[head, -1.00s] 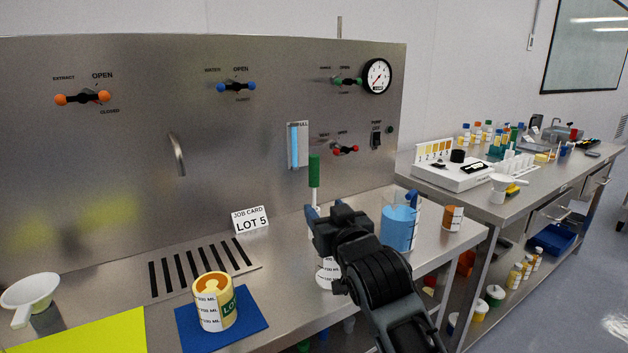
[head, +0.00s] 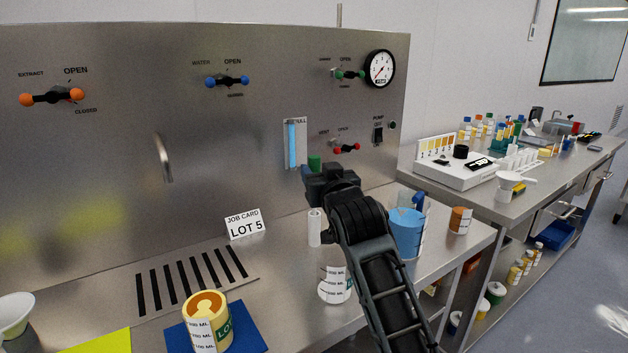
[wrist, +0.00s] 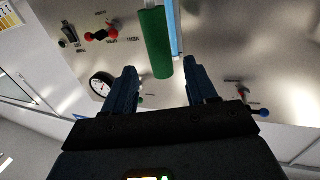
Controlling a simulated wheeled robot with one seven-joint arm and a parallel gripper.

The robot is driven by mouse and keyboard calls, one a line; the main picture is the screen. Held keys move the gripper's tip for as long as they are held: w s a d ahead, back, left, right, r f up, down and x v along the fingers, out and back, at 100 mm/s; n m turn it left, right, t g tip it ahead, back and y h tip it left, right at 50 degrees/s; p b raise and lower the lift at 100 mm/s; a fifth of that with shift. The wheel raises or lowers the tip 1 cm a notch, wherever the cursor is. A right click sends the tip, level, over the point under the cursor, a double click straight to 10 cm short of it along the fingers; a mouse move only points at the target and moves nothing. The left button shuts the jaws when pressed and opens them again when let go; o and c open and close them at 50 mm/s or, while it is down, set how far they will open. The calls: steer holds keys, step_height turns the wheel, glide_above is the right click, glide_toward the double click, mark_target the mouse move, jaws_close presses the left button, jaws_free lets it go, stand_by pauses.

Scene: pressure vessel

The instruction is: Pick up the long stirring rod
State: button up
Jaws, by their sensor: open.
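The long stirring rod stands upright in a white holder (head: 314,228) on the bench near the steel panel. Its green handle (head: 314,163) shows just above my gripper (head: 318,180), which hides the rest of the handle and the shaft in the head view. In the wrist view the green handle (wrist: 154,42) lies in line with the gap between the two blue fingers of my gripper (wrist: 159,72). The fingers are apart, one on each side of the handle's end. I cannot tell whether either finger touches it.
A blue beaker (head: 407,232) and an amber jar (head: 460,220) stand right of my arm. A white labelled vessel (head: 335,286) is below left. The steel panel (head: 120,150) with valves and a gauge (head: 380,68) rises close behind the rod.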

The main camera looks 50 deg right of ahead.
mark_target(316, 168)
steer(key=shift+p+x, duration=0.55)
steer(key=shift+x, duration=1.75)
steer(key=shift+w+a+f, duration=0.1)
steer(key=shift+f, duration=0.05)
steer(key=shift+c, duration=0.4)
steer(key=c, duration=0.9)
steer(key=shift+c, duration=0.3)
